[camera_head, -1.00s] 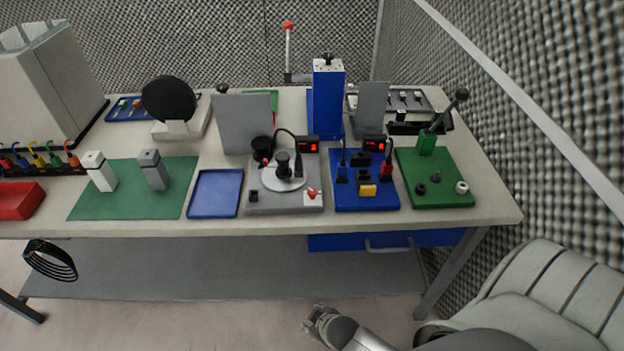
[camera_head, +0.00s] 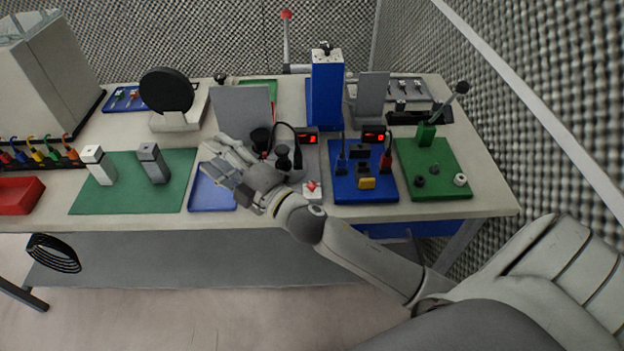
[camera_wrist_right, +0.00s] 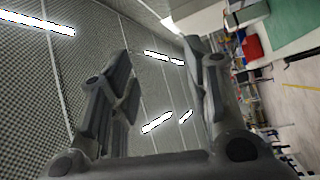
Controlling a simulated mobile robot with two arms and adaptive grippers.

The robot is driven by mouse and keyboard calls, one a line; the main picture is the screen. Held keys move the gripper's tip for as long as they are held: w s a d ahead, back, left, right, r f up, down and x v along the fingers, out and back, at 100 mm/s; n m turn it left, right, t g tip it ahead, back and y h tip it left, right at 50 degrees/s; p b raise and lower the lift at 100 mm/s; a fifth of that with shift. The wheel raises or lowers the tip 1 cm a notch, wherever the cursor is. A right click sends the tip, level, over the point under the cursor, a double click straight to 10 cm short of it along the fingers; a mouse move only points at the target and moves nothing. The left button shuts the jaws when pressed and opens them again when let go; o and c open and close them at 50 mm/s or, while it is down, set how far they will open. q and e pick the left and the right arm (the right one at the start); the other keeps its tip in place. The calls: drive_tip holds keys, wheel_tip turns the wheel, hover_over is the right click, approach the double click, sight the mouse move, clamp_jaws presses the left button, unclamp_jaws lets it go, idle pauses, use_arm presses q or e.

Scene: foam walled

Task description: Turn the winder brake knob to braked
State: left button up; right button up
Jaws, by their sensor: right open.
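The winder looks to be the grey-based device (camera_head: 314,166) at mid bench, with a black spool post (camera_head: 283,158) and a small red display (camera_head: 308,138). A red knob (camera_head: 312,187) sits on a white block at its front right corner; its exact setting is too small to read. My right gripper (camera_head: 223,163) is open and empty, above the blue tray and the left side of the device. My right forearm covers the device's front left part. The right wrist view shows both spread fingers (camera_wrist_right: 160,95) with nothing between them. My left gripper is not in view.
Right of the device are a blue board (camera_head: 345,190) with plugs and a green board (camera_head: 455,180) with a lever. A blue tray (camera_head: 210,190) and a green mat (camera_head: 125,190) lie to the left. A grey upright panel (camera_head: 242,108) and blue column (camera_head: 327,90) stand behind.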

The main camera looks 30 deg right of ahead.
drive_tip(key=a+r+n+g+y, duration=0.35)
drive_tip(key=a+n+y, duration=0.3)
drive_tip(key=n, duration=0.25)
drive_tip(key=n+g+h, duration=1.3)
drive_tip(key=n+g, duration=0.2)
drive_tip(key=n, duration=0.5)
hover_over(312, 184)
wheel_tip(312, 184, down, 9)
wheel_tip(312, 184, down, 10)
drive_tip(key=p, duration=0.3)
drive_tip(key=shift+f+p, duration=0.15)
drive_tip(key=shift+p, duration=0.2)
drive_tip(key=shift+c, duration=0.4)
clamp_jaws()
